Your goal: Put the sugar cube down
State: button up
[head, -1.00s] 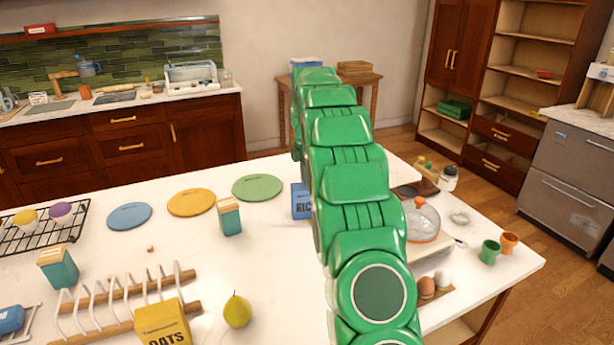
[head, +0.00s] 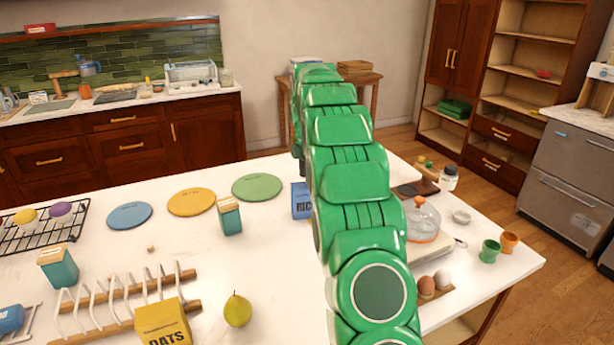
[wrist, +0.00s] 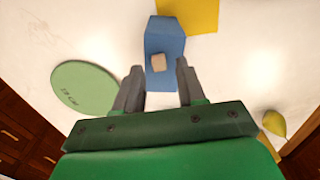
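A small pale beige cube, seemingly the sugar cube (wrist: 158,61), shows in the wrist view against a blue box (wrist: 164,38). Whether it rests on the box or is above it, I cannot tell. My gripper (wrist: 159,68) is open, with one finger on each side of the cube and clear gaps to both. In the head view my green arm hides the gripper. A blue box marked as rice (head: 301,201) stands on the white counter, partly behind my arm.
The green plate (head: 257,187), yellow plate and blue plate lie left of my arm. A teal carton (head: 230,215), pear (head: 238,310), oats box (head: 164,322) and white rack (head: 120,300) stand nearer. A glass dome (head: 422,220) is at the right. Counter between plates and rack is mostly clear.

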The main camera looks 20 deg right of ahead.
notch_tip(320, 180, up, 7)
jog(key=shift+f, duration=0.2)
jog(key=shift+r, duration=0.1)
jog(key=s+a+r+m, duration=0.25)
jog(key=s+a, duration=0.25)
jog(key=s, duration=0.4)
jog(key=s+a+r+m+g, duration=0.1)
jog(key=s+a+m, duration=0.35)
jog(key=s, duration=0.35)
jog(key=s+a+r+m, duration=0.1)
jog(key=s+a+m, duration=0.3)
jog(key=s, duration=0.5)
jog(key=s+a+f+m, duration=0.2)
jog(key=s+f, duration=0.1)
jog(key=s, duration=0.6)
jog(key=s+a+f+m, duration=0.2)
jog(key=s+f, duration=0.1)
jog(key=s, duration=0.6)
jog(key=s+a+f+m, duration=0.3)
jog(key=s, duration=0.7)
jog(key=shift+g, duration=0.4)
jog(key=shift+s, duration=0.1)
